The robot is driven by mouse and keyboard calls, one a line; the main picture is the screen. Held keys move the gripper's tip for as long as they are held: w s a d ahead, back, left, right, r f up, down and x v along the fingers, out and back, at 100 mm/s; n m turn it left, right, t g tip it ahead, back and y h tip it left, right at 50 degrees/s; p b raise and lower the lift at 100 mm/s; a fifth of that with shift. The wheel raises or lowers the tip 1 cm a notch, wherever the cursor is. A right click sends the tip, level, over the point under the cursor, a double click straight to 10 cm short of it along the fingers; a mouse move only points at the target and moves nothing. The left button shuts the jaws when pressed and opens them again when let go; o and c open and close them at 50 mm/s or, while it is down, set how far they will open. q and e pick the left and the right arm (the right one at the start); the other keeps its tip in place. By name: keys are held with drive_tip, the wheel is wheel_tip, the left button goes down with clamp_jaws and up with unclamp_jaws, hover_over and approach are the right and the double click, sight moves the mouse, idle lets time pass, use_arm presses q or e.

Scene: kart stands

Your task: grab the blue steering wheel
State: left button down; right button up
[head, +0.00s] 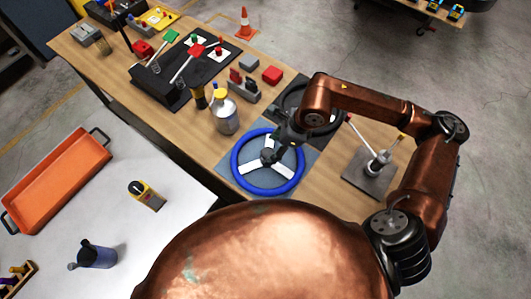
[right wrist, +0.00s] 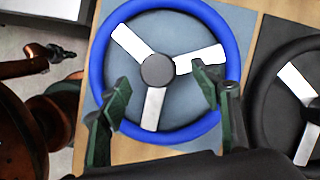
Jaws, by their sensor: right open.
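The blue steering wheel (head: 267,190) lies flat on a grey square mat on the wooden table. It has a bright blue rim, white spokes and a dark grey hub. In the right wrist view the wheel (right wrist: 158,70) fills the upper middle. My right gripper (head: 274,150) is above it, close to the hub in the head view. In the right wrist view its green-padded fingers (right wrist: 158,100) are apart, with nothing between them; whether they touch the wheel I cannot tell. A small dark part at the far left of that view looks like my left gripper (right wrist: 55,52); its fingers are unclear.
A black steering wheel (right wrist: 285,90) sits right beside the blue one, partly behind my arm in the head view. A lever on a grey plate (head: 370,172) is to the right. An orange tray (head: 104,158) is at left.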

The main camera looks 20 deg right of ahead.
sight(270, 153)
drive_tip(key=x, duration=0.3)
drive_tip(key=shift+s+f, duration=0.1)
drive_tip(key=shift+s, duration=0.15)
drive_tip(key=shift+x, duration=1.5)
drive_tip(key=shift+d, duration=0.1)
drive_tip(key=c, duration=0.8)
clamp_jaws()
use_arm(q)
drive_tip(key=shift+s, duration=0.7)
